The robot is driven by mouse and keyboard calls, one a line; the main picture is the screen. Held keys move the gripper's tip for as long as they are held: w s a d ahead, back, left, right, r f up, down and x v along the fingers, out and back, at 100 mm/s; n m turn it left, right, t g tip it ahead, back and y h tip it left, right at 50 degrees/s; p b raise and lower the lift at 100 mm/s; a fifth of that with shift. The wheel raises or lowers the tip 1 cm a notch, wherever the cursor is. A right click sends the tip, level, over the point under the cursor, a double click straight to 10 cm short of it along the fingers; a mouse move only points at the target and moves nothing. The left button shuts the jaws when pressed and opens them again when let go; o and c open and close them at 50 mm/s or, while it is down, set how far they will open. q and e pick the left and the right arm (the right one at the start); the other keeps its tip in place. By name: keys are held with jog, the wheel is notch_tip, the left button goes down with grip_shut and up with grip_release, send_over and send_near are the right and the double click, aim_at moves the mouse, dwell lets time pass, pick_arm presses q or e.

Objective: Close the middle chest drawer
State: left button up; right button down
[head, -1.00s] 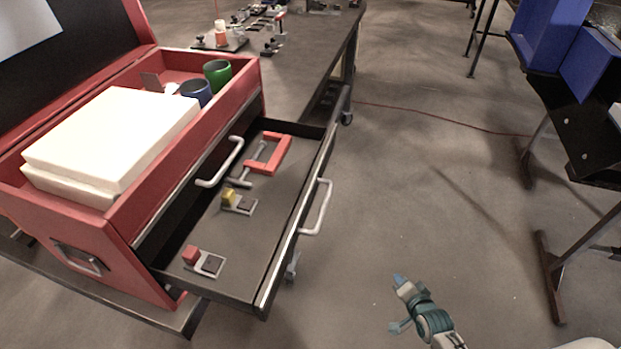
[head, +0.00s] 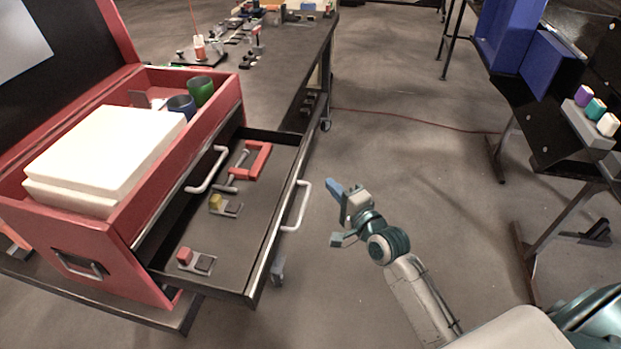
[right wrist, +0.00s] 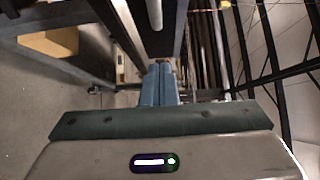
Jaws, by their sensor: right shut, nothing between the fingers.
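The red chest (head: 70,237) stands at the left with one drawer (head: 228,235) pulled far out below a shut upper drawer. I take the open one as the middle drawer. It has a pale bar handle (head: 297,207) on its front. My right gripper (head: 334,187) is shut and empty, just right of this handle, with a small gap showing. In the right wrist view its blue fingers (right wrist: 158,85) lie together and point toward a dark panel with a pale bar, likely the drawer front and handle. My left gripper is not in view.
The open drawer holds a red clamp-like frame (head: 250,160) and small blocks on plates. White slabs (head: 105,150) and two cups lie in the chest's top. A dark bench extends behind. A blue-bin rack (head: 505,35) stands at right.

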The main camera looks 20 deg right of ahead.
aim_at(302, 168)
jog(key=w+a, duration=0.2)
jog(key=w, duration=0.1)
jog(key=w+a+p, duration=0.1)
jog(key=w+a, duration=0.1)
jog(key=shift+w, duration=0.15)
jog(key=shift+w, duration=0.15)
